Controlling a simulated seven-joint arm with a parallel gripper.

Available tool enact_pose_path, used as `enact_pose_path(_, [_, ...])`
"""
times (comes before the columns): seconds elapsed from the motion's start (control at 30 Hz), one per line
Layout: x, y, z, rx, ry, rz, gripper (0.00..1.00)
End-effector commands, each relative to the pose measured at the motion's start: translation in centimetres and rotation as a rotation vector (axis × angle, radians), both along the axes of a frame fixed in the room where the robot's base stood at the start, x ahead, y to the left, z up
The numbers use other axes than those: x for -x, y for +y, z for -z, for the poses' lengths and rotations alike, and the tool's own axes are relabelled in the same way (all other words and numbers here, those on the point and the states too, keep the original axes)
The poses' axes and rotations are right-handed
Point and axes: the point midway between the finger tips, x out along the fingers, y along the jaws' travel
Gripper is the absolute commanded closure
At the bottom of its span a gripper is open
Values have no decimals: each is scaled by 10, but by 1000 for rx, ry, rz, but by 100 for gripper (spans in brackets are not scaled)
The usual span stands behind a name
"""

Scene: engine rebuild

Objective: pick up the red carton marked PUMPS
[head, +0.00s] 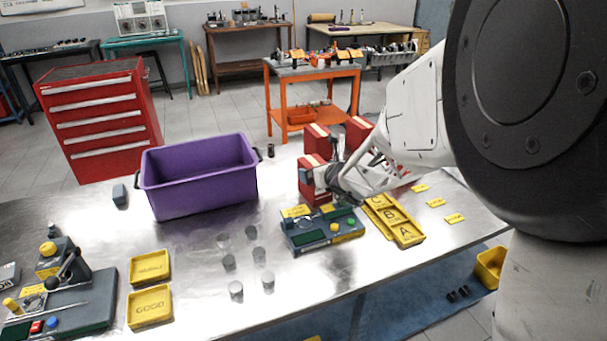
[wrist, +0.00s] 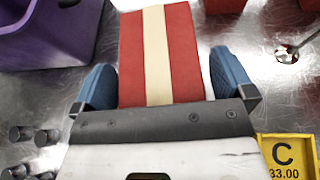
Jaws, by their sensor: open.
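Red cartons with cream stripes stand on the metal table in the head view: a front one (head: 308,190), one behind it (head: 316,144) and one farther right (head: 357,132). No PUMPS marking is legible on them. My gripper (head: 328,168) is at the front carton, hiding part of it. In the wrist view, a red carton (wrist: 187,50) with a cream stripe lies between the two blue fingertips of my open gripper (wrist: 162,82). Gaps show at its sides near the fingertips; contact is not visible. The carton's lower part is hidden by the gripper body.
A purple bin (head: 200,184) stands left of the cartons. A grey-green device (head: 322,235) with buttons and yellow lettered trays (head: 406,235) are near the gripper. Several small grey cylinders (head: 229,262) stand in front. Bare table lies between the bin and cartons.

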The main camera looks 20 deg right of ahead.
Motion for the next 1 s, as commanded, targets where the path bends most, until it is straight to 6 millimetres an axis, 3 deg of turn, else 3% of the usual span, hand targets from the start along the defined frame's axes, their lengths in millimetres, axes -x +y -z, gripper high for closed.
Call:
enact_pose_path(0.37, [0,0,0,0,0,0,0])
enact_pose_path(0.73, [0,0,0,0,0,0,57])
enact_pose_path(1.0, [0,0,-1,0,-1,0,59])
